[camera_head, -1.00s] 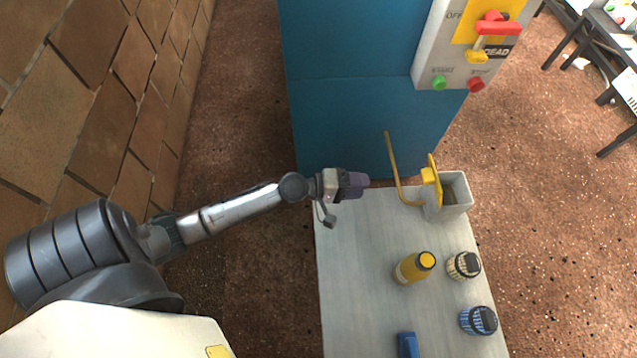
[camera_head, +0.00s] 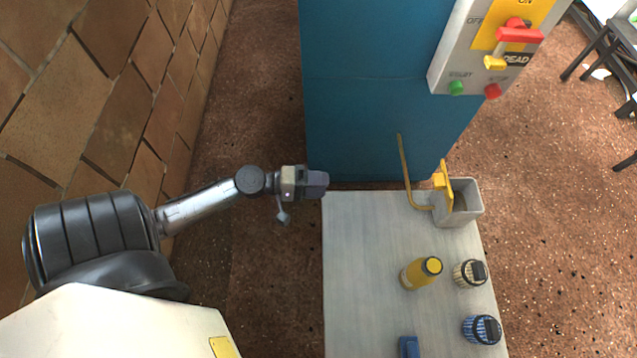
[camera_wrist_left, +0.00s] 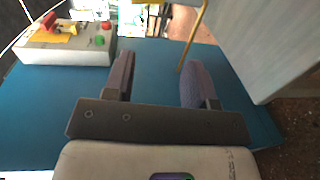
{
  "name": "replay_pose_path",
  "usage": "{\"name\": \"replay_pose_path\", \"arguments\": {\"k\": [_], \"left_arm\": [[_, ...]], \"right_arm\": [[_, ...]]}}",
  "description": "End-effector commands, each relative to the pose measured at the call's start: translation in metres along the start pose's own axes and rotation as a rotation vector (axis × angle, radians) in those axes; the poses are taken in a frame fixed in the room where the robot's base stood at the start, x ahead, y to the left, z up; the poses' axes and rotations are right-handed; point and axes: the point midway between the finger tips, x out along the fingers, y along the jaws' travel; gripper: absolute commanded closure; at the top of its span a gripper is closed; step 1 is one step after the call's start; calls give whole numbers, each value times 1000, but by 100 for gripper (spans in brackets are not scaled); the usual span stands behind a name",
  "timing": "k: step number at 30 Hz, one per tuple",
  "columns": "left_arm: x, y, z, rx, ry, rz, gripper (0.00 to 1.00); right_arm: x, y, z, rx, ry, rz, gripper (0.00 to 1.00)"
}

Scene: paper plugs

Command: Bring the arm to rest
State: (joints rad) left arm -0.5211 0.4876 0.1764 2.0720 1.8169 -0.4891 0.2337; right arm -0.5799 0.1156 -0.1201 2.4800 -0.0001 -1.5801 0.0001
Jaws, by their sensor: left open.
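My left gripper (camera_head: 318,184) is at the left edge of the table, near its far left corner, in the head view. In the left wrist view the gripper (camera_wrist_left: 155,82) has its two fingers wide apart with nothing between them. The blue cabinet (camera_head: 375,110) stands beyond it. My left arm comes in from the left, partly bent. My right gripper does not show in any view.
The grey table (camera_head: 360,265) holds a grey box (camera_head: 466,208) with a yellow part, a yellow bottle (camera_head: 418,274), a cream container (camera_head: 466,274), a blue container (camera_head: 478,329) and a blue block (camera_head: 409,346). A switch panel (camera_head: 470,60) is on the cabinet. A brick wall (camera_head: 120,90) is left.

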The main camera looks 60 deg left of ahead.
Motion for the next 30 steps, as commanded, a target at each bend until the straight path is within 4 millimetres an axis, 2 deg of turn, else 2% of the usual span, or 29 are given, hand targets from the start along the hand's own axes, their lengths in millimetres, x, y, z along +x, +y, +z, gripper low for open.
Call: {"name": "replay_pose_path", "arguments": {"k": [17,20,23,30], "left_arm": [[0,0,0,8,0,0,49],[0,-2,8,36,-49,-11,49],[-2,-14,24,139,-156,-77,49],[-24,-64,62,618,-476,-422,49]], "right_arm": [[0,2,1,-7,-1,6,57],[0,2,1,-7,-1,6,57],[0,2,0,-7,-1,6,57],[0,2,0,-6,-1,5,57]]}}
